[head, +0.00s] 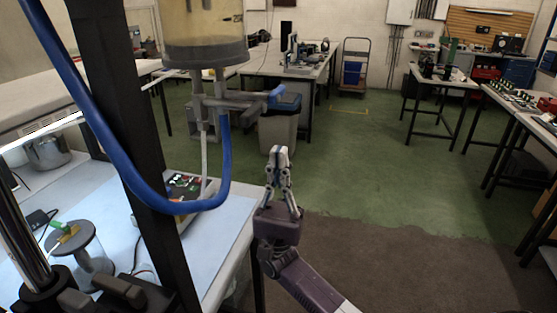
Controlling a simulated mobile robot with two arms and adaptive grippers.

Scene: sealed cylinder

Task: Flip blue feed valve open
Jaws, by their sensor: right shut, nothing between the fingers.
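The blue feed valve handle (276,91) sticks out to the right from the grey pipe fittings (232,100) under the clear cylinder (205,28). The handle looks roughly level, tilted slightly up at its tip. A thick blue hose (222,165) hangs from the fittings and loops to the left. My right gripper (278,152) points up, shut and empty, below the handle in the picture and apart from it. My left gripper is not in view.
A dark upright post (125,130) stands on the left, before a bench with a light blue top (220,235). A grey bin (279,133) shows behind my right gripper. Benches (300,68) stand farther back. Green floor (370,170) is open to the right.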

